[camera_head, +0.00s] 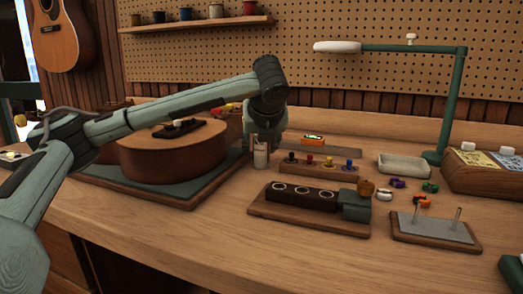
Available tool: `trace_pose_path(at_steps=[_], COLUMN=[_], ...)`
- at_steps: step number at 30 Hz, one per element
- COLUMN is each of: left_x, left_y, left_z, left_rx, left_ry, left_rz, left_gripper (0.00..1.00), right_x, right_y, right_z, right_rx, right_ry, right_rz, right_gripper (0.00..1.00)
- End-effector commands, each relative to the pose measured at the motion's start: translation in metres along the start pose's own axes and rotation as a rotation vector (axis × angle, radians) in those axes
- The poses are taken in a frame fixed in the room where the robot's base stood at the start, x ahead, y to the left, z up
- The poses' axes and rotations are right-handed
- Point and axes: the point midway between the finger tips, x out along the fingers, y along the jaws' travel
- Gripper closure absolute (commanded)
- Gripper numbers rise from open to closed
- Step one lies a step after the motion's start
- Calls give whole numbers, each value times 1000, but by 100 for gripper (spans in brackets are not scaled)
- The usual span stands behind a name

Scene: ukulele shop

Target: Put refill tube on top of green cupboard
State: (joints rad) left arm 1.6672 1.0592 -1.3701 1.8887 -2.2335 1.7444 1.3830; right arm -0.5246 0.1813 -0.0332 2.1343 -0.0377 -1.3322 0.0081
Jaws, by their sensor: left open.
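A small whitish cylinder (261,158), likely the refill tube, stands upright on the wooden bench beside the guitar body. My left gripper (264,146) points down right at its top. The gripper is open, and its fingers partly hide the upper end of the cylinder. I cannot tell whether they touch it. I cannot make out the green cupboard for certain. A green edge (512,274) shows at the bottom right corner, too cut off to identify. My right gripper is not in view.
A guitar body (165,158) lies on a green mat to the left, under my left arm. A wooden block with dark top (300,197), a peg rack (318,172), a pin tray (435,228) and a green lamp (450,105) stand rightward. The front bench is clear.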

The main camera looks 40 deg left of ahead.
Motion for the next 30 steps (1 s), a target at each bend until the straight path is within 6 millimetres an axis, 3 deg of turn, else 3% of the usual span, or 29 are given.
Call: trace_pose_path(at_steps=[3,12,25,30], left_x=[0,0,-1,-14], left_y=[0,0,0,-1], left_z=[0,0,1,14], left_rx=[0,0,0,-3], left_ry=[0,0,-1,-3], left_rz=[0,-1,-1,-3], left_gripper=[62,99,100,100], right_x=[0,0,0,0], right_y=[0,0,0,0], right_z=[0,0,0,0], right_rx=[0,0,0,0], right_ry=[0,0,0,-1], right_rz=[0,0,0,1], right_gripper=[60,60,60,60])
